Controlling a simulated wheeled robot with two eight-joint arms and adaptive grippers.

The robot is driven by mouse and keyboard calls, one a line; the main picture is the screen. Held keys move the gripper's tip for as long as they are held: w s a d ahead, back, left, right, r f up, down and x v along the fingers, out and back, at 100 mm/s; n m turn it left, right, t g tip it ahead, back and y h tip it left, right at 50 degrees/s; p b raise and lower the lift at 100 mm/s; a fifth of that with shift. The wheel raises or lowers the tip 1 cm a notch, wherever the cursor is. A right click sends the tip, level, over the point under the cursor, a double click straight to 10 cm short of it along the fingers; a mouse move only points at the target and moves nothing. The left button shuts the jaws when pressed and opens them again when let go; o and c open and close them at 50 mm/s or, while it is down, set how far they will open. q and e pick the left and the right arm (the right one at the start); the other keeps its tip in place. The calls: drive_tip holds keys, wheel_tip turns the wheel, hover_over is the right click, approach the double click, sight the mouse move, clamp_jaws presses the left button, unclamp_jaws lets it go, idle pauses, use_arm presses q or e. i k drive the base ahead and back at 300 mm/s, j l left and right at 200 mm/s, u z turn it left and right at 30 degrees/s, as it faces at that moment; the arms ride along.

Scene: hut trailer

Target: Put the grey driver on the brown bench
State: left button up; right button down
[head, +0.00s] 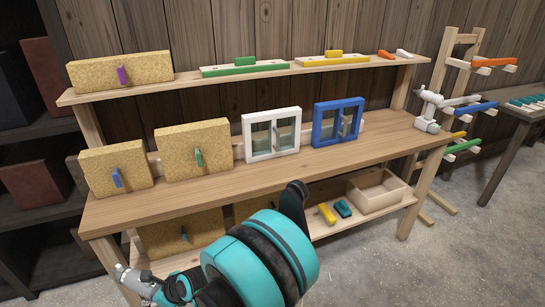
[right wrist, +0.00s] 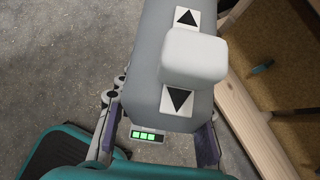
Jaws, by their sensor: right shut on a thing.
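The brown bench (head: 330,172) runs across the middle of the head view, with a raised shelf behind it and a lower shelf beneath. My right gripper (head: 150,284) is low in front of the bench's left end, below its top. In the right wrist view my right gripper (right wrist: 159,128) is shut on the grey driver (right wrist: 150,75). The driver has a grey body, a white block, black triangle marks and green lights. The driver is small and partly hidden by my arm in the head view. My left gripper is not in view.
Cork boards (head: 196,150), a white window frame (head: 271,133) and a blue one (head: 338,122) stand along the bench's back. A wooden box (head: 376,197) sits on the lower shelf. A tool rack (head: 449,62) stands right.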

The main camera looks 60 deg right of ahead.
sight(402, 132)
drive_tip(key=k+l+z, duration=0.1)
drive_tip(key=l+z, duration=1.35)
drive_tip(key=i+l, duration=0.1)
drive_tip(key=l, duration=0.35)
drive_tip(key=i+l+z, duration=0.1)
drive_tip(key=l, duration=0.35)
drive_tip(key=i+l+z, duration=0.1)
drive_tip(key=l, duration=0.3)
drive_tip(key=i+l, duration=0.15)
drive_tip(key=l, duration=0.3)
drive_tip(key=i+l+z, duration=0.1)
drive_tip(key=l, duration=0.3)
